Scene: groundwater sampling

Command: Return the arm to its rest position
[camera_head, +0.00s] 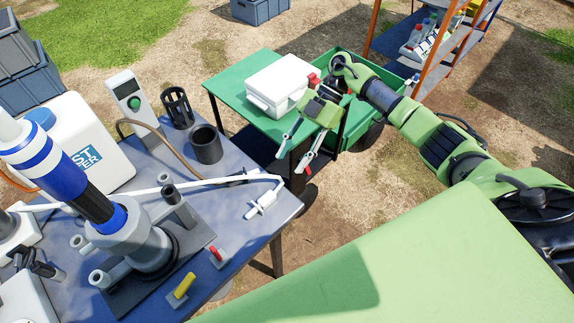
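My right arm (440,145) is green with dark joints and reaches in from the right edge, bent at the elbow. Its gripper (296,152) points down toward the front, over the gap between the green cart and the blue-grey work table. Its two fingers are spread apart with nothing seen between them. The gripper body hides part of the green cart (238,82) and its open bin. My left gripper is not in view.
The work table (235,235) holds a blue-and-white pump (60,175), a white jug (105,150), a black cup (207,145) and a white tube with a valve (262,203). A white case (281,84) sits on the cart. An orange-framed shelf (441,52) stands behind my arm.

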